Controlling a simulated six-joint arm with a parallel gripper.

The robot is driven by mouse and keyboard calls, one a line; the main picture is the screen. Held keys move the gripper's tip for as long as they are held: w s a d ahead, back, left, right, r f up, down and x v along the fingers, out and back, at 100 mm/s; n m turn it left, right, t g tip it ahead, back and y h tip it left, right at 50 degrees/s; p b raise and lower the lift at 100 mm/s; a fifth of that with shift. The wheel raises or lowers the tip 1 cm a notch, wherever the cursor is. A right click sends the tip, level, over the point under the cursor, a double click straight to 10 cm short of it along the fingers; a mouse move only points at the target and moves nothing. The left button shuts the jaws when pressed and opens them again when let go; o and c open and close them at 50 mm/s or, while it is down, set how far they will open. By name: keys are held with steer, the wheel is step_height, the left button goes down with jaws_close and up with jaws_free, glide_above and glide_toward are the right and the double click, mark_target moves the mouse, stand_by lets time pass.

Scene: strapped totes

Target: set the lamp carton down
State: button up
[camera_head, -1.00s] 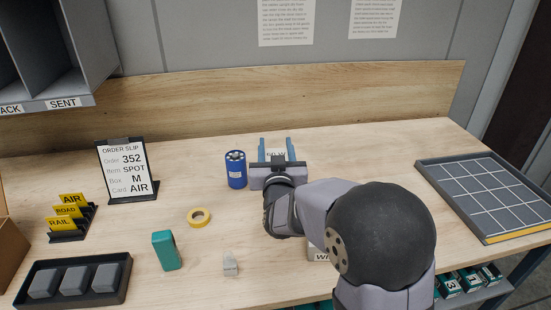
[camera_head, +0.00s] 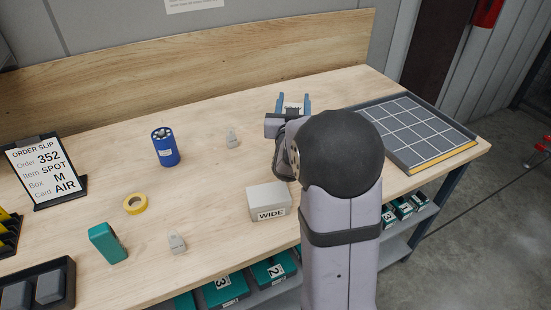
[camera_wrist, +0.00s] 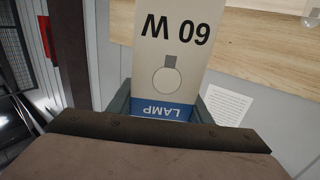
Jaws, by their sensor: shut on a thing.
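My gripper (camera_head: 293,104) is shut on the lamp carton, its two blue fingers on either side of it. In the wrist view the lamp carton (camera_wrist: 172,50) is a pale box with "60 W", a bulb drawing and a blue "LAMP" band, upside down in the picture. In the head view only a small pale part of the carton shows between the fingers. The gripper is over the back right of the bench, left of the gridded tray (camera_head: 378,143). I cannot tell how high the carton is above the bench.
A blue cylinder (camera_head: 165,147), yellow tape roll (camera_head: 135,204), teal box (camera_head: 107,243), "WIDE" block (camera_head: 268,201) and small grey pieces (camera_head: 231,138) (camera_head: 176,243) stand on the bench. An order slip (camera_head: 44,170) stands left. The tray's visible grid is empty. My arm hides some bench.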

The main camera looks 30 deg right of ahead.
steer(key=d, duration=0.5)
steer(key=w+a+r+n+t+y, duration=0.1)
steer(key=w+a+n+t+y, duration=0.2)
steer(key=a+n+y, duration=0.5)
step_height(320, 180, down, 10)
steer(key=a+m+y+p, duration=0.1)
steer(key=a, duration=0.1)
steer(key=shift+w+a+r+m, duration=0.2)
steer(key=shift+a+r+m, duration=0.1)
steer(key=shift+m, duration=0.1)
steer(key=shift+f, duration=0.15)
steer(key=shift+f, duration=0.15)
steer(key=o, duration=1.1)
